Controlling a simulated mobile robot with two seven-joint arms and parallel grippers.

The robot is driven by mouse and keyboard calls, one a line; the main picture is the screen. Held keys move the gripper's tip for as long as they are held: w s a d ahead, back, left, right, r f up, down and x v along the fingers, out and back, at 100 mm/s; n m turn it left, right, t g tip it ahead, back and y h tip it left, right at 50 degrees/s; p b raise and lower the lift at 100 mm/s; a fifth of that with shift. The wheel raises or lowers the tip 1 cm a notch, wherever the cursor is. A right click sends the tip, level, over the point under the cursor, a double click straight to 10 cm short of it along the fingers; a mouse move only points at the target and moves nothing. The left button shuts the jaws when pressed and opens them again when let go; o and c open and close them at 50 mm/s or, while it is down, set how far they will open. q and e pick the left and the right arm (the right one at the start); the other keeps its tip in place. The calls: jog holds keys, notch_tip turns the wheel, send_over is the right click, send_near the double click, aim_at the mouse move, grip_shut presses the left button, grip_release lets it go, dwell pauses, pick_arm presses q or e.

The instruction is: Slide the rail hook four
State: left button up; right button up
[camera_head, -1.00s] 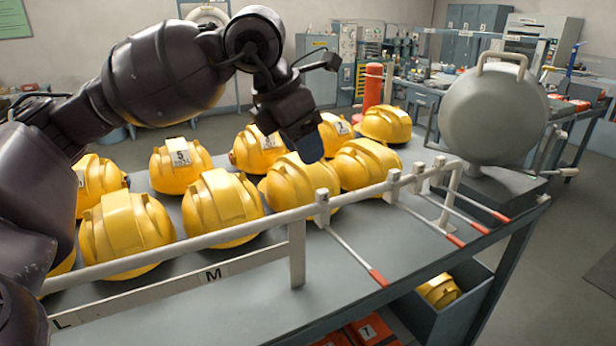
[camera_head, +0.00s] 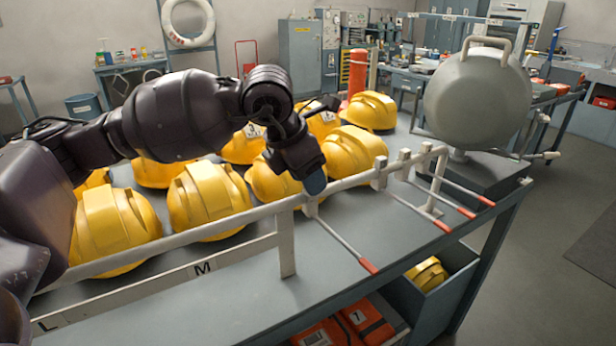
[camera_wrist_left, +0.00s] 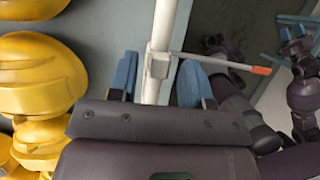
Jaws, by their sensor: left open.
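A pale rail (camera_head: 215,232) runs along the front edge of the grey table. Several sliding hooks with red-tipped rods sit on it. The nearest hook (camera_head: 311,207) is apart from the others, just right of a post; its rod points toward the front. Others (camera_head: 380,172) are grouped near the rail's right end. No hook number is readable. My left gripper (camera_head: 314,183) is open at the nearest hook. In the left wrist view its blue fingertips (camera_wrist_left: 157,80) straddle the rail, with the hook block (camera_wrist_left: 158,65) between them. Contact is unclear. Parts resembling my right gripper (camera_wrist_left: 292,33) show small there.
Several yellow helmets (camera_head: 208,200) stand on the table behind the rail, close to my left arm. A board marked M and L (camera_head: 165,282) is below the rail. A grey round vessel (camera_head: 478,100) stands at the right end. A bin (camera_head: 455,290) is below.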

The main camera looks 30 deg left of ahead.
pick_arm(q)
jog(key=shift+w+f, duration=0.1)
jog(key=shift+f, duration=0.25)
pick_arm(e)
jog(key=shift+s+f, duration=0.1)
jog(key=shift+s, duration=0.15)
pick_arm(q)
jog(key=shift+c, duration=0.2)
jog(key=c, duration=0.7)
grip_shut()
pick_arm(e)
jog(key=shift+w+a+r, duration=0.1)
jog(key=shift+w+r, duration=0.15)
jog(key=shift+w, duration=0.2)
jog(key=shift+f, duration=0.15)
